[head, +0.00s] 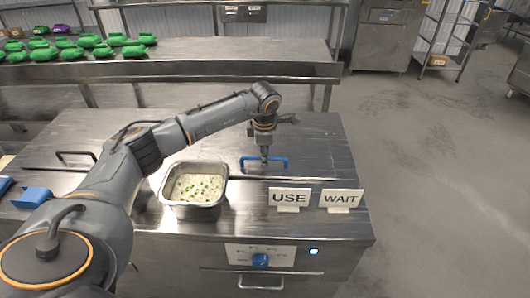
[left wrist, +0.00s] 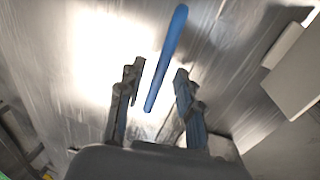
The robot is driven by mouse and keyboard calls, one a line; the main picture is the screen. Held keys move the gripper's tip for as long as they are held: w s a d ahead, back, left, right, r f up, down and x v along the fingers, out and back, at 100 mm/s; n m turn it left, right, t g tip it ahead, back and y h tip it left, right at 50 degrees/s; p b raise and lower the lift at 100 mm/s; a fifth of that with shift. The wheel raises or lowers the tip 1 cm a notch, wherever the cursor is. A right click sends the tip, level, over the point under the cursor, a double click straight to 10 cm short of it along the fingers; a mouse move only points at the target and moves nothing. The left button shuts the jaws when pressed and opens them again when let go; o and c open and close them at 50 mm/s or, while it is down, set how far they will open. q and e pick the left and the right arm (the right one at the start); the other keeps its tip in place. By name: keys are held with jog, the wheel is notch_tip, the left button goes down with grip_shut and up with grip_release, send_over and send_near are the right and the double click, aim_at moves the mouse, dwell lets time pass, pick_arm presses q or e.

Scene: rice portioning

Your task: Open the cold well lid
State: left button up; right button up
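The cold well lid (head: 310,140) is a flat steel panel in the counter top, and it lies flat. Its blue bar handle (head: 282,163) stands on it near the front edge. My left gripper (head: 264,158) points down right at the handle. In the left wrist view, the gripper (left wrist: 160,68) has its two fingers apart, with the blue handle (left wrist: 168,50) running through the gap as seen from the camera. I cannot tell whether either finger touches it. My right gripper does not show.
A steel pan (head: 194,205) of white food with green bits sits left of the handle. USE (head: 289,198) and WAIT (head: 341,199) signs stand at the front right. A dark handle (head: 75,154) is at the left. Green items (head: 70,54) lie on the rear counter.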

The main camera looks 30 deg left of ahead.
pick_arm(q)
grip_shut()
jog(key=shift+r, duration=0.2)
